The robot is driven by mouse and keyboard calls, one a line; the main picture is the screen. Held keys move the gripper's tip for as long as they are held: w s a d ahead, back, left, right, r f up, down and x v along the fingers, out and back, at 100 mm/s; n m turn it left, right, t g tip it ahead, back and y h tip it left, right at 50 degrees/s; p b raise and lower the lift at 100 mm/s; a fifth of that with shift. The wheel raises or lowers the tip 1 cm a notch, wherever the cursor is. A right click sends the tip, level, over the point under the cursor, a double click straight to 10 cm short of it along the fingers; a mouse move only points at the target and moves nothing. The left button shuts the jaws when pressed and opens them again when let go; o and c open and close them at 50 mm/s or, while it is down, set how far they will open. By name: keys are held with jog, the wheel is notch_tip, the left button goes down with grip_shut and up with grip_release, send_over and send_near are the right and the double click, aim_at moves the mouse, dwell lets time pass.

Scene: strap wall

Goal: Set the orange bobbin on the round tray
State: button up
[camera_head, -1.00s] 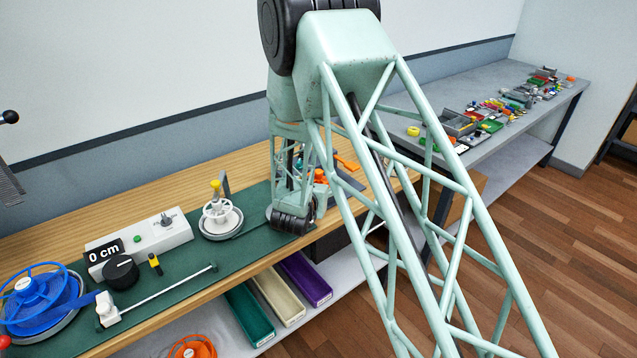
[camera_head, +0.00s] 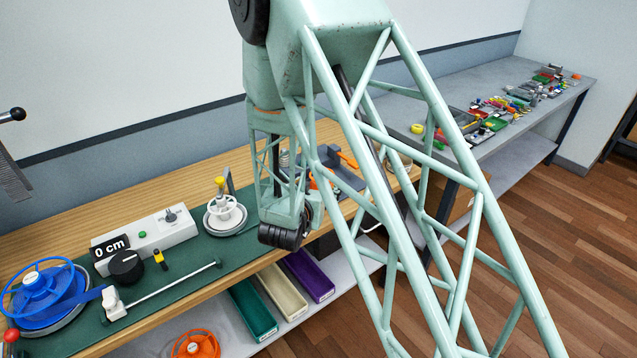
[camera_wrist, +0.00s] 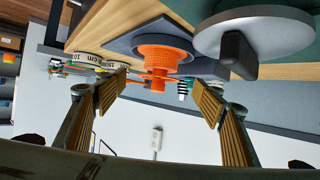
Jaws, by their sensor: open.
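An orange spoked bobbin (camera_head: 195,345) is low in the head view, below the bench front, cut off by the lower edge. A ridged orange round part (camera_wrist: 165,55) is in the wrist view on a dark grey plate, ahead of my gripper; I cannot tell if it is a bobbin. A round grey tray (camera_head: 238,229) on the green mat bears a white bobbin (camera_head: 222,209). Another round tray (camera_head: 78,322) at left lies under a blue bobbin (camera_head: 40,290). My gripper (camera_wrist: 160,98) is open, fingers wide apart, nothing between them. Its fingers are hidden in the head view.
A control box (camera_head: 160,235) reading 0 cm, a black knob (camera_head: 126,266) and a white rod (camera_head: 170,290) lie on the mat. Green, cream and purple bins (camera_head: 309,276) stand below. A grey side table (camera_head: 405,105) holds many small parts. My arm blocks the bench's right part.

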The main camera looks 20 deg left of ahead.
jog(key=shift+v, duration=1.2)
